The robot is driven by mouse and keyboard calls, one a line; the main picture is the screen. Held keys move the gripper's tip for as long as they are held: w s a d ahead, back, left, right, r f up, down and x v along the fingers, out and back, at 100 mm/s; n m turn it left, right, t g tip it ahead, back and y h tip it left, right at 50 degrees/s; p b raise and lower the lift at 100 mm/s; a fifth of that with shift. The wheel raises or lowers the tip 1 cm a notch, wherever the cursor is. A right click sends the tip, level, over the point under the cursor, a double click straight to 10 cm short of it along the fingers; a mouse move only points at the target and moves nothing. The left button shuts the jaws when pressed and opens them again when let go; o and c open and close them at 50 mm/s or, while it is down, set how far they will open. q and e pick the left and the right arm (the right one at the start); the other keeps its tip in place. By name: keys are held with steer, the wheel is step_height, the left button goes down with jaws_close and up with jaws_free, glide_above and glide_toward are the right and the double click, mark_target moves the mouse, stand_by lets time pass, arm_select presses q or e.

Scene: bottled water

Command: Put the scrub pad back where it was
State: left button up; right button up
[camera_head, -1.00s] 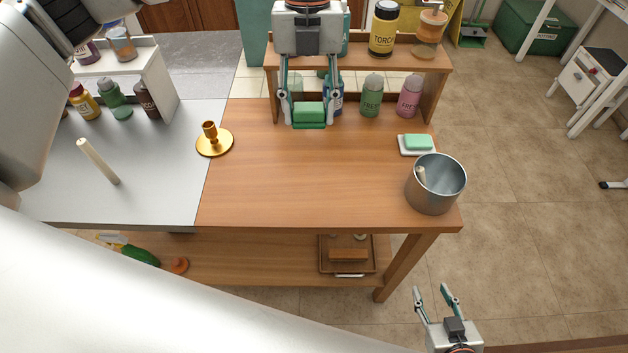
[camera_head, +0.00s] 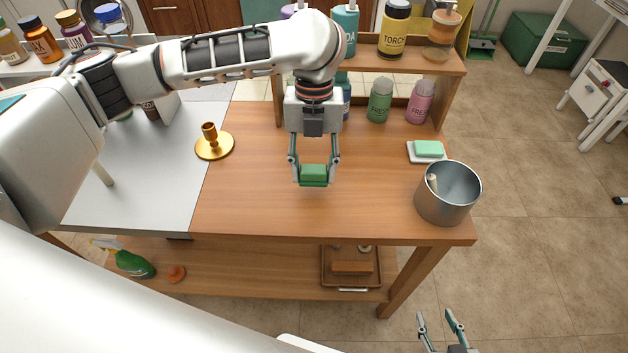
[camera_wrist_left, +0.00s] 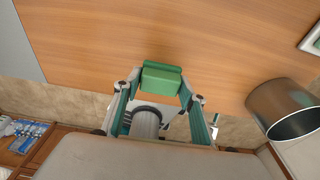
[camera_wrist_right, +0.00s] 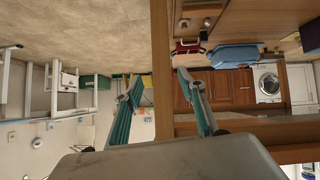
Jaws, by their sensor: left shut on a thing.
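The green scrub pad (camera_head: 314,174) is gripped between the fingers of my left gripper (camera_head: 314,180), over the middle of the wooden table. It also shows in the left wrist view (camera_wrist_left: 161,80), between the fingertips. My left gripper is shut on it and points downward; how high it is above the wood I cannot tell exactly. My right gripper (camera_head: 440,326) is low at the bottom edge of the head view, beyond the table's front. Its fingers are apart and empty in the right wrist view (camera_wrist_right: 163,88).
A metal pot (camera_head: 447,194) with a pale stick inside stands at the table's right front. A green soap on a white dish (camera_head: 426,151) is behind it. A brass candle holder (camera_head: 213,142) is at left. A raised shelf (camera_head: 440,66) with bottles is behind. The table's front middle is clear.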

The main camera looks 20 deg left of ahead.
mark_target(314, 182)
arm_select(q)
step_height(314, 182, down, 4)
steer(key=shift+r+b, duration=0.1)
steer(key=shift+b, duration=0.5)
steer(key=shift+f, duration=0.2)
steer(key=shift+r, duration=0.1)
arm_select(e)
steer(key=shift+w+d+f, duration=0.2)
steer(key=shift+w, duration=0.25)
steer(key=shift+r, duration=0.1)
